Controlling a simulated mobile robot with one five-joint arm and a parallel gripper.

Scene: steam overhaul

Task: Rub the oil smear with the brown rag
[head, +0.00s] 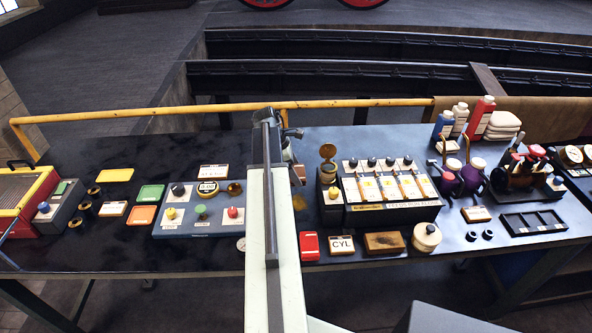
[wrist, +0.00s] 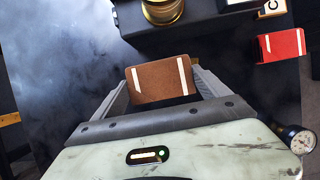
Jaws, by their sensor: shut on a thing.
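My gripper (wrist: 160,88) is shut on the brown rag (wrist: 158,80), a flat brown piece with white stripes, in the wrist view. In the head view the rag (head: 298,174) shows as a small brown edge by the gripper, just right of my arm. A small brownish-yellow patch (head: 299,202) lies on the dark bench below it in the picture, partly beside my arm. It may be the oil smear; I cannot be sure. In the wrist view no smear is clear, and the rag hides the bench under it. I cannot tell whether the rag touches the bench.
A dark box (head: 392,213) with several labelled panels and a brass cup stands right of the gripper. A red block (head: 309,246) and CYL card (head: 342,245) lie near the front edge. A blue-grey board (head: 198,222) lies left of my arm. A yellow rail (head: 180,112) runs behind.

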